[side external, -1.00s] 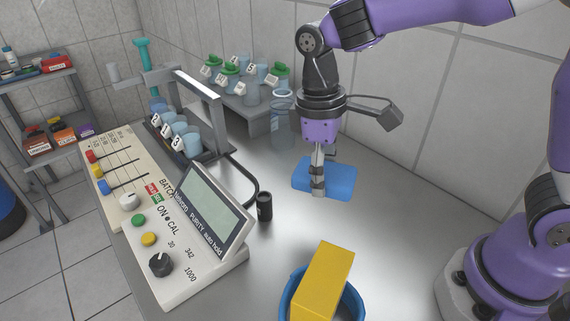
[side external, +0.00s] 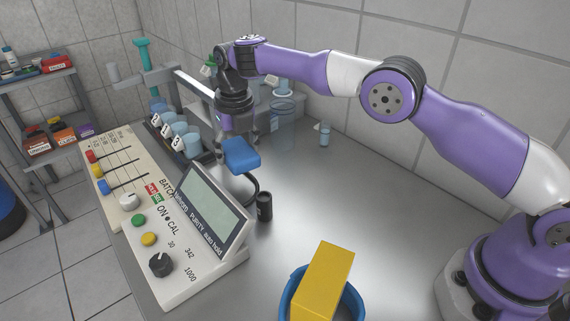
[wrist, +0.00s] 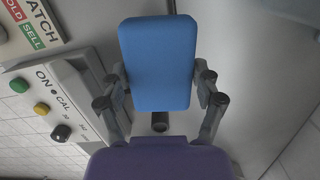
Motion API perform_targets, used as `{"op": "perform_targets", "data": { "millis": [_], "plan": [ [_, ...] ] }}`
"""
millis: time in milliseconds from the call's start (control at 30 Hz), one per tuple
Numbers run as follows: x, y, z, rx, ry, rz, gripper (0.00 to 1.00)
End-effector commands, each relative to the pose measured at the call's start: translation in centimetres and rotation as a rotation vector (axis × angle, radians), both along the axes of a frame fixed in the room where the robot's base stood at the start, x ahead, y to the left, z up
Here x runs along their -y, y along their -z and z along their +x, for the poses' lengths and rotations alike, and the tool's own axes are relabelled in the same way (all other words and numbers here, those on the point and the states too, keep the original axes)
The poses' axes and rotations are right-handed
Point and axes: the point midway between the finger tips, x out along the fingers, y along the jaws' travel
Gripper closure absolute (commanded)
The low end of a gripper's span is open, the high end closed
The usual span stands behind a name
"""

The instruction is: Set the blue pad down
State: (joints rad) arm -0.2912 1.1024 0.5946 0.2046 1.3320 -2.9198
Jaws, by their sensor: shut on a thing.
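The blue pad (side external: 241,155) is held by my gripper (side external: 240,138) in the side external view, near the rack of cups and behind the control console. It appears raised above the table and slightly tilted. In the wrist view the blue pad (wrist: 158,62) lies between my gripper's two fingers (wrist: 160,88), one along each side. My gripper is shut on the pad. The fingertips are mostly hidden behind the pad in the side external view.
The control console (side external: 205,225) stands in front of the pad. A small black cylinder (side external: 264,206) stands beside it. A blue tub (side external: 288,300) holds a yellow block (side external: 322,285). A small clear vial (side external: 325,134) stands further back. The table's middle right (side external: 370,200) is clear.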

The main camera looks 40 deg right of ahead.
Motion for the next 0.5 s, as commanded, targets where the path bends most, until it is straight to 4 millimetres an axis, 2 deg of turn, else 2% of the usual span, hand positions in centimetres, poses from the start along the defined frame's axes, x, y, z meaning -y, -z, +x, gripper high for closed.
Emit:
{"op": "perform_targets", "data": {
  "millis": [133,333,500],
  "plan": [
    [0.0,1.0,0.5,-0.001,-0.12,-0.001,0.58],
    [-0.1,4.1,0.5,-0.002,-0.137,-0.001,0.58],
    [-0.1,5.4,0.5,0.0,-0.134,-0.001,0.58]
  ]
}}
